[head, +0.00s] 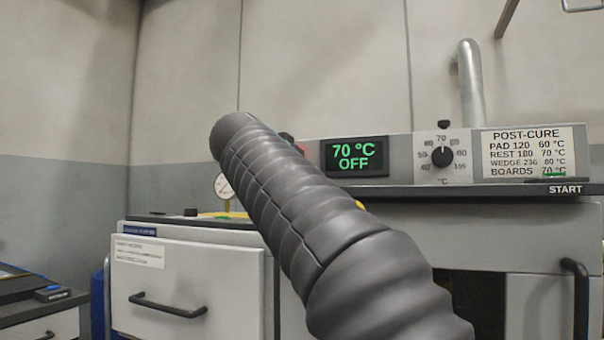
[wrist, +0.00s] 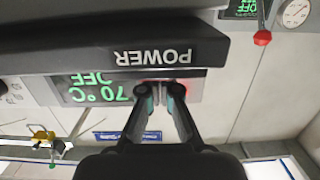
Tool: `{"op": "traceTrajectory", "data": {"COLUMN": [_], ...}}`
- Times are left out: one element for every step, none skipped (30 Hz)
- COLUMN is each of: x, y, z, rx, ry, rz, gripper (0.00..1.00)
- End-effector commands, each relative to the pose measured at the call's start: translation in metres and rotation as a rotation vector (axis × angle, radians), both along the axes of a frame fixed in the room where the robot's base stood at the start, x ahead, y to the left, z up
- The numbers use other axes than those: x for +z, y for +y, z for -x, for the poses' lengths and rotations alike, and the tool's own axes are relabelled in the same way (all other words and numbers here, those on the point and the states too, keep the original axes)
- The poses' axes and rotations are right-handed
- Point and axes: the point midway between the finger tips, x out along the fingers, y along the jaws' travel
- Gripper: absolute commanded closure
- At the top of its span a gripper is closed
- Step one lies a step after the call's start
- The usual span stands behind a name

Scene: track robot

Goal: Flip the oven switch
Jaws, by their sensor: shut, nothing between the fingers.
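The oven's control panel (head: 400,150) runs across the right of the head view. Its display (head: 354,156) reads 70 °C OFF in green. In the wrist view the display (wrist: 98,88) appears upside down. A dark bar lettered POWER (wrist: 153,57) lies just above my fingertips there. My gripper (wrist: 161,87) is shut and empty, its fingertips close to the panel by the display. A small red glow shows beside the right fingertip. I cannot tell whether the fingers touch anything. In the head view, my sleeved arm hides the gripper and the panel's left end.
A temperature dial (head: 442,156) and a POST-CURE sign (head: 529,153) are right of the display. A dark START bar (head: 565,189) lies below. A white drawer cabinet (head: 185,285) stands left. The wrist view shows a red knob (wrist: 262,37) and a gauge (wrist: 296,13).

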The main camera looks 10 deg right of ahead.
Motion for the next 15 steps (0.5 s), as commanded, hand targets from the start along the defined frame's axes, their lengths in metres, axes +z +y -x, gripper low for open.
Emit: {"op": "traceTrajectory", "data": {"x": [0.0, 0.002, 0.004, 0.006, 0.009, 0.014, 0.018, 0.023, 0.029, 0.034, 0.04, 0.049, 0.045, 0.046, 0.049], "y": [0.0, 0.0, 0.0, 0.0, -0.001, -0.001, -0.001, -0.002, -0.002, -0.003, -0.004, -0.005, 0.001, 0.006, 0.011], "z": [0.0, 0.0, 0.0, 0.0, -0.001, -0.001, -0.001, -0.001, -0.002, -0.003, -0.003, -0.004, 0.004, 0.009, 0.016], "rx": [0.0, 0.0, 0.0, 0.0, 0.0, -0.001, -0.001, -0.001, -0.002, -0.002, -0.002, -0.003, 0.001, 0.003, 0.002], "ry": [0.001, 0.001, 0.001, 0.0, 0.0, -0.001, -0.001, -0.001, 0.0, 0.0, -0.002, -0.002, -0.002, -0.002, -0.002], "rz": [-0.001, -0.001, -0.001, 0.0, 0.0, -0.001, -0.001, -0.001, -0.001, -0.001, -0.002, -0.002, -0.001, -0.001, -0.001], "gripper": [1.0, 1.0, 1.0, 1.0, 1.0, 1.0, 1.0, 1.0, 1.0, 1.0, 1.0, 1.0, 1.0, 1.0, 1.0]}}
